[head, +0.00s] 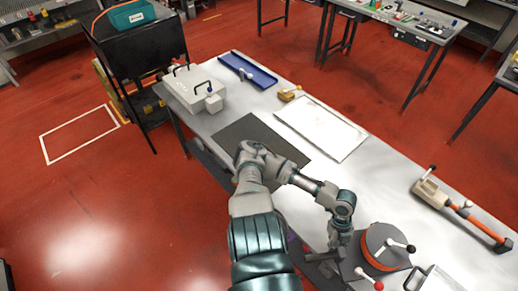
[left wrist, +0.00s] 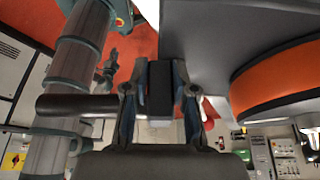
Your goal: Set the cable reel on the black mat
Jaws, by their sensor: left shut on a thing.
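The cable reel (head: 388,240) has a dark round top, an orange band and a dark grey base, and is at the lower right of the head view. Its orange band (left wrist: 278,78) fills the right side of the left wrist view. My left gripper (head: 335,262) is beside the reel, at its left. In the left wrist view its fingers are shut on a dark block-like part (left wrist: 158,90) next to the reel's grey base. I cannot tell whether the reel touches the table. The black mat (head: 236,132) lies flat and empty, partly behind my left arm. My right gripper is not in view.
A white tray (head: 322,128) lies right of the mat. A grey box with handles (head: 190,90), a blue tray (head: 262,77) and a yellow-brown block (head: 289,95) are beyond it. An orange-and-beige tool (head: 460,212) lies at the right.

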